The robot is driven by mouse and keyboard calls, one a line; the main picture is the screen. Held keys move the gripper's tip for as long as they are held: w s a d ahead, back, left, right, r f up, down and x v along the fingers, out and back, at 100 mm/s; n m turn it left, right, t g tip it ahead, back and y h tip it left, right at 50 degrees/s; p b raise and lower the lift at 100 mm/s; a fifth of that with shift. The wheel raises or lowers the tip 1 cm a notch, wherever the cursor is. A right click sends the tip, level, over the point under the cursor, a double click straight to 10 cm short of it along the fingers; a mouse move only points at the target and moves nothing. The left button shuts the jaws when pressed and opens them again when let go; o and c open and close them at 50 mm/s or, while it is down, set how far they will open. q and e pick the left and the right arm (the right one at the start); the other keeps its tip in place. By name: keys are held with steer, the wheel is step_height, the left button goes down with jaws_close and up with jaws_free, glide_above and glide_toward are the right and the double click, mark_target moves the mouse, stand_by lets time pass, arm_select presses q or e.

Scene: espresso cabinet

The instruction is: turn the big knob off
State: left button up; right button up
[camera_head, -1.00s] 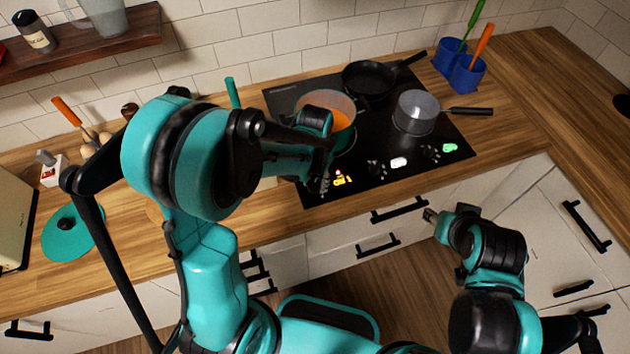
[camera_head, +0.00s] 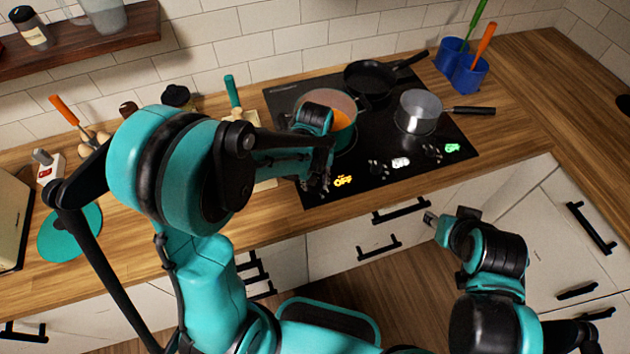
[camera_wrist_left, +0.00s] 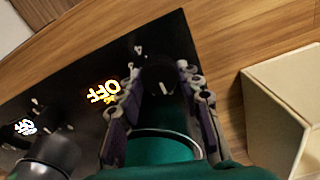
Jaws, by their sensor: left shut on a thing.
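The black knob (camera_wrist_left: 160,76) with a white mark sits at the corner of the cooktop (camera_wrist_left: 60,85) in the left wrist view.
A pot with orange contents (camera_head: 342,119) stands just behind my left gripper. A black pan (camera_head: 368,82) and a grey saucepan (camera_head: 419,110) are on the cooktop. Other displays are white (camera_head: 401,162) and green (camera_head: 452,148).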

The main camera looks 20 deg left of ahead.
stand_by(0.5)
arm_select(q)
steer(key=o, duration=1.2)
steer(key=shift+c, duration=0.2)
steer(key=shift+r, duration=0.1)
step_height(320, 180, up, 12)
steer(key=s+a+f+m+t+b, duration=0.1)
steer(key=s+a+m+t+b, duration=0.1)
steer(key=s, duration=0.3)
steer(key=s+a+f+m+t+b, duration=0.2)
steer(key=s+t, duration=0.3)
steer(key=shift+s+a+m, duration=0.25)
steer(key=shift+m, duration=0.05)
